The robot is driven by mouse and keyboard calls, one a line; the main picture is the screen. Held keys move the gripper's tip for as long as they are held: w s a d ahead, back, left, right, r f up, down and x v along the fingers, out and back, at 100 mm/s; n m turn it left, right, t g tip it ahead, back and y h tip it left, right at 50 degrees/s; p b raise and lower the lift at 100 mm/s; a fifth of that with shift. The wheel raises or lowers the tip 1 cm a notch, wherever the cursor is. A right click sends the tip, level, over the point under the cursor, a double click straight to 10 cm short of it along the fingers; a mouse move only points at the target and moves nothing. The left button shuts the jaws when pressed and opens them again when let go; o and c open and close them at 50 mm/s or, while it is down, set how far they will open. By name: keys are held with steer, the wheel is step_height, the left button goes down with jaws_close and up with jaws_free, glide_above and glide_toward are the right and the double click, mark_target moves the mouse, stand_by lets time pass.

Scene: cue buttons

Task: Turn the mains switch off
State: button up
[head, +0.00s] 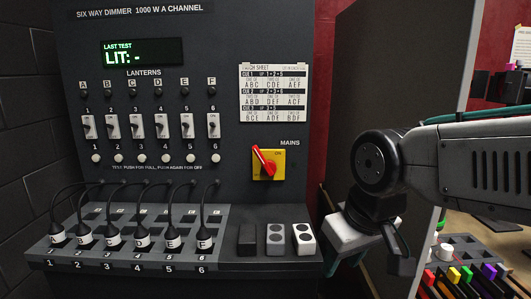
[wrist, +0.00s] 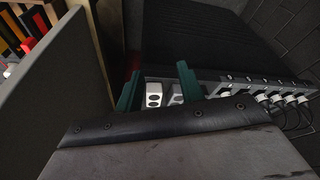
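The mains switch (head: 265,161) is a red rotary handle on a yellow plate, under the word MAINS on the dark dimmer panel. Its handle slants from upper left to lower right; the plate's small markings are too small to read. My gripper (head: 369,258) is right of and below the switch, beyond the panel's right edge, and apart from it. In the wrist view its two green fingers (wrist: 158,88) stand apart with nothing held between them. The switch cannot be made out in the wrist view.
A sloped shelf (head: 225,262) juts out below the panel, with several plugged cables at left. Black, grey and white blocks (head: 303,240) stand at its right. A tall grey board (head: 385,70) rises behind my arm. A table with coloured items (head: 465,275) is at lower right.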

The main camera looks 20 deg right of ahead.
steer(key=w+a+r+n+t+h, duration=0.1)
steer(key=w+r+t, duration=0.35)
steer(key=w, duration=0.75)
steer(key=w+a+r+n+t+h, duration=0.1)
steer(key=w+r+n+t, duration=0.1)
steer(key=w+t, duration=0.8)
steer(key=w+a+r+n+t, duration=0.1)
steer(key=w+r+t, duration=0.3)
steer(key=w, duration=0.9)
glide_toward(258, 154)
steer(key=w, duration=0.2)
steer(key=x, duration=0.6)
steer(key=shift+d+r, duration=0.1)
steer(key=shift+r, duration=0.3)
steer(key=shift+w+r, duration=0.25)
steer(key=shift+w, duration=0.4)
jaws_close()
